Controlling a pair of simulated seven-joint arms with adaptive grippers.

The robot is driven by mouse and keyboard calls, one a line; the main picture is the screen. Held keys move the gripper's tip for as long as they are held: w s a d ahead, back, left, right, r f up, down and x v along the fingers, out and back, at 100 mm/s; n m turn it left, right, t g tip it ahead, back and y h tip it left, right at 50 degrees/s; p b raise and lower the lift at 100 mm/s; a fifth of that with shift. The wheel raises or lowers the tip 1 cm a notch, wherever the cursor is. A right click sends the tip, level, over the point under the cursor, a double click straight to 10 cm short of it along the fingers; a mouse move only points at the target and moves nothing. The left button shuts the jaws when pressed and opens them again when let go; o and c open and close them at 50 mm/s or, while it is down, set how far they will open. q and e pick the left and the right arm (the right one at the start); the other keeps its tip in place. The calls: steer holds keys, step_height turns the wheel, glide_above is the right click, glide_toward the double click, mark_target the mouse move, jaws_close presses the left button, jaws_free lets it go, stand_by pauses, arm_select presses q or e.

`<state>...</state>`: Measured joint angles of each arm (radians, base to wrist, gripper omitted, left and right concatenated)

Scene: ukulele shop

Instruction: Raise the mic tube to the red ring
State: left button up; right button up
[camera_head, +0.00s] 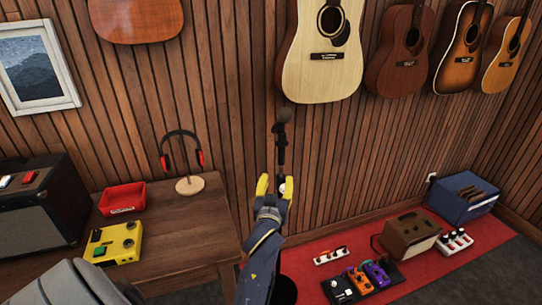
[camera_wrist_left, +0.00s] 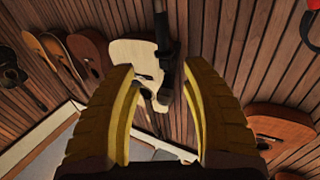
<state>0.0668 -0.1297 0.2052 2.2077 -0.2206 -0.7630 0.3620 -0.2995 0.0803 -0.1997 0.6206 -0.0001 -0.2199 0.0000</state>
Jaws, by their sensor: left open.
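In the left wrist view the dark tube (camera_wrist_left: 160,28) runs down from the top edge toward the space between the fingers. My left gripper (camera_head: 275,183) has yellow fingers, open, around or just in front of the tube's lower visible part; I cannot tell which. It also shows in the left wrist view (camera_wrist_left: 158,75), the fingers apart with no grip on the tube. I cannot make out a red ring. My right gripper is not in view.
A wooden table (camera_head: 185,235) at left bears headphones on a stand (camera_head: 189,185), a red tray (camera_head: 122,199) and a yellow pedal (camera_head: 114,243). Guitars hang on the wall, one pale (camera_head: 322,65) behind the mic. Pedals and a small amp (camera_head: 410,236) stand on a red rug (camera_head: 345,243).

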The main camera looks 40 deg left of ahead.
mark_target(281, 156)
arm_select(q)
steer(key=x, duration=1.1)
steer(key=f+x, duration=0.1)
steer(key=x, duration=0.5)
steer(key=shift+a, duration=0.3)
steer(key=shift+c, duration=0.5)
jaws_close()
